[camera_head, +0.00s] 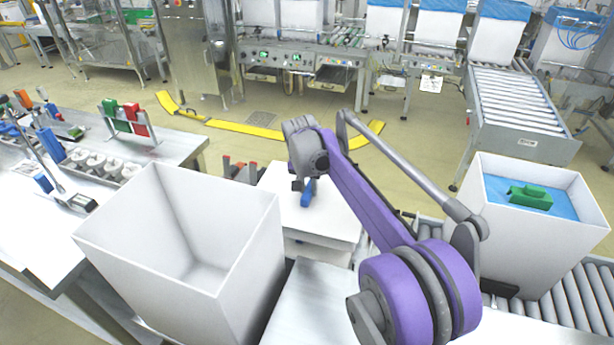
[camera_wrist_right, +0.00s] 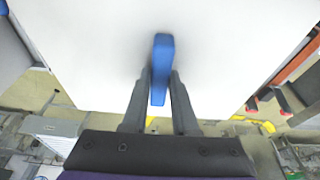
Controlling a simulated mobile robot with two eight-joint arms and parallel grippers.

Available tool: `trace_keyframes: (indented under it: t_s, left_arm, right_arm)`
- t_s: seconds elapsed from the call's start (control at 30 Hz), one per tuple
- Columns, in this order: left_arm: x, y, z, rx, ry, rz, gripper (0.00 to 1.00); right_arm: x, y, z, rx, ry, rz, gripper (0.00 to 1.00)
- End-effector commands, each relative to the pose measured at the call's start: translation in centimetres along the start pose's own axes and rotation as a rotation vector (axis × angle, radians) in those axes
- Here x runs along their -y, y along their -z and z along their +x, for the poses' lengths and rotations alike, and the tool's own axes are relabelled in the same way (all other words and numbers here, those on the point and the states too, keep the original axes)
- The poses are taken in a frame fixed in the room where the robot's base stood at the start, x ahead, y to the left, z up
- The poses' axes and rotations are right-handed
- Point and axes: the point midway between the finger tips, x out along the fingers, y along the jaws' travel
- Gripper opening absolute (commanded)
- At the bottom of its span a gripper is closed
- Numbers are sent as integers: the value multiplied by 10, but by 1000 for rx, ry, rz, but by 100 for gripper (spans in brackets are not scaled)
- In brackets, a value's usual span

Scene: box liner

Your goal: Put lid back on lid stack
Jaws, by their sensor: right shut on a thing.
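A flat white lid (camera_head: 325,222) with a blue handle (camera_head: 307,194) lies level in the middle of the head view. My right gripper (camera_head: 304,186) reaches down from above and is shut on the blue handle. In the right wrist view the handle (camera_wrist_right: 160,75) stands between the two fingers, and the white lid (camera_wrist_right: 90,60) fills the upper picture. More white edges of the lid stack (camera_head: 318,252) show just under the lid. I cannot tell whether the lid touches the stack. My left gripper is not in view.
An open, empty white box (camera_head: 255,245) stands close left of the lid. At right, a white box (camera_head: 540,255) with a blue liner and a green object (camera_head: 531,197) stands on a roller conveyor (camera_head: 570,300). A workbench (camera_head: 30,215) with tools is at left.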

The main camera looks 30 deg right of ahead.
Motion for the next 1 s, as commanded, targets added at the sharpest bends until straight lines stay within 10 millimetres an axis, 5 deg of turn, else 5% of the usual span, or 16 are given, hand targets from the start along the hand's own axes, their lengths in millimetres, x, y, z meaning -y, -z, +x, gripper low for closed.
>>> trace_keyframes:
  t_s: [0.1, 0.37, 1.0]
  left_arm:
    - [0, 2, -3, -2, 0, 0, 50]
    - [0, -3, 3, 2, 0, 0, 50]
    - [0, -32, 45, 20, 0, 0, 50]
  right_arm:
    - [10, -17, 4, 0, -7, 27, 0]
    - [10, -24, 16, 1, -12, 39, 0]
    - [11, -42, 82, 1, -11, 38, 0]
